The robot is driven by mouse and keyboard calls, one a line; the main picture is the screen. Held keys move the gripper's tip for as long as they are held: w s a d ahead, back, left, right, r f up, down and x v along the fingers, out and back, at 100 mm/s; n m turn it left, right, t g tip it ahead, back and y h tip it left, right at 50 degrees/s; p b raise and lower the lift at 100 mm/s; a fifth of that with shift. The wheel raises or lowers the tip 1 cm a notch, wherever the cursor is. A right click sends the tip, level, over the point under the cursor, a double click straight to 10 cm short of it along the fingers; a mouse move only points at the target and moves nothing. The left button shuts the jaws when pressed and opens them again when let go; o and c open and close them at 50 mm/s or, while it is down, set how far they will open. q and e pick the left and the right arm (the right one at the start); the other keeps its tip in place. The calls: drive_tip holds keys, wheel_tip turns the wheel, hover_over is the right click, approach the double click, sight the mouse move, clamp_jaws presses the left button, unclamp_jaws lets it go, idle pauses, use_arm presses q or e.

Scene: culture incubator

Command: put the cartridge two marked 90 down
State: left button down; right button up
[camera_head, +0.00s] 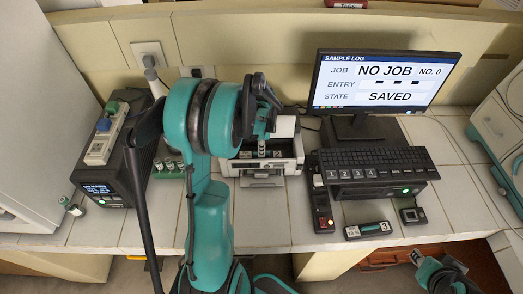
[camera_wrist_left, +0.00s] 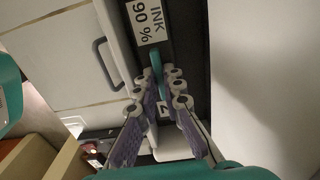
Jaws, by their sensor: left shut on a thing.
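Cartridge two is a dark, long block with a white "INK 90 %" label (camera_wrist_left: 148,22) and a small "2" plate in the left wrist view. My left gripper (camera_wrist_left: 158,82) is shut on its teal grip piece there. In the head view the left gripper (camera_head: 264,128) is in front of the white printer (camera_head: 292,165), and the arm hides much of it. The held cartridge is hard to make out there, and I cannot tell whether it touches the printer. Part of my right arm (camera_head: 440,272) shows at the lower right; its jaw state is unclear.
A cartridge marked 3 (camera_head: 368,230) lies at the counter's front. A dark device (camera_head: 321,200) and a small black box (camera_head: 412,215) lie near it. A keyboard (camera_head: 375,163) is below the monitor (camera_head: 382,82), which reads NO JOB, SAVED. Open counter is left of the printer's front.

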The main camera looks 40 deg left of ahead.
use_arm(q)
drive_tip(key=shift+d+r, duration=0.1)
drive_tip(key=c, duration=1.9)
unclamp_jaws()
drive_tip(key=shift+r, duration=0.4)
wheel_tip(320, 180, up, 11)
drive_tip(key=p, duration=0.3)
drive_tip(key=s+d+r+n+t, duration=0.1)
drive_tip(key=s+d+n+t, duration=0.1)
drive_tip(key=d, duration=0.5)
drive_tip(key=s+d+r+n+t, duration=0.2)
drive_tip(key=s+d+n, duration=0.2)
drive_tip(key=d, duration=0.3)
drive_tip(key=s+d+r+n+t, duration=0.2)
drive_tip(key=s+d+n+t, duration=0.1)
drive_tip(key=d, duration=0.3)
drive_tip(key=shift+s+d+n, duration=0.4)
drive_tip(key=shift+s+n, duration=0.1)
drive_tip(key=shift+s, duration=0.35)
